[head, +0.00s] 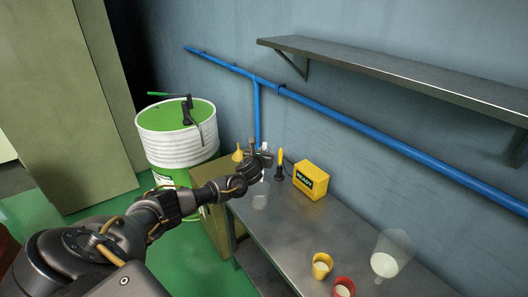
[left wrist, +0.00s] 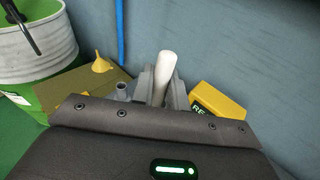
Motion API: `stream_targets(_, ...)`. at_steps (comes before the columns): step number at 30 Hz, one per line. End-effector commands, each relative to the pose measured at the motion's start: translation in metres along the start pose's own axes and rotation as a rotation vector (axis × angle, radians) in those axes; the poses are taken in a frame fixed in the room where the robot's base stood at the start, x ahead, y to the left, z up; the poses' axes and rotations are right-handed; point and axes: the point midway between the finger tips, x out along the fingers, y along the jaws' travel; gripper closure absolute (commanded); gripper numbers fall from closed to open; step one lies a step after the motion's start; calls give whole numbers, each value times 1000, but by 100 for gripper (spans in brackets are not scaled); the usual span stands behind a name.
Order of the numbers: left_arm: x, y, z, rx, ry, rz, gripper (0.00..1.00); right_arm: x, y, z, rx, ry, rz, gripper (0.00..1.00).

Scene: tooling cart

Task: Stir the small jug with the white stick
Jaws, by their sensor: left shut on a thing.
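My left gripper (head: 264,160) is above the far left part of the metal cart top and is shut on the white stick (left wrist: 163,72). In the left wrist view the stick stands up between the two fingers. The stick's lower end is hard to make out. My right gripper is not in view.
A yellow box (head: 310,180) and a yellow-handled tool (head: 280,170) are beside the gripper. A yellow cup (head: 322,266) and a red cup (head: 343,288) stand nearer. A yellow funnel (head: 238,155) and a green-white drum (head: 178,130) are left. The middle of the cart top (head: 310,225) is clear.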

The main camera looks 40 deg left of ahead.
Motion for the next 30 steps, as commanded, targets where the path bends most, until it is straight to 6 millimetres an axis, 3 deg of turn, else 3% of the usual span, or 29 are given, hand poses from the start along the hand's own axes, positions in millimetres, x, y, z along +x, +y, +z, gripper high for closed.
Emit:
stream_targets(11, 0, 0, 2, 0, 0, 0, 100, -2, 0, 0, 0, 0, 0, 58)
stream_targets(24, -9, 1, 43, 1, 0, 0, 100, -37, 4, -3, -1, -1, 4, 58)
stream_targets(30, -10, 1, 50, 1, 1, -1, 100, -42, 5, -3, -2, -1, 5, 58)
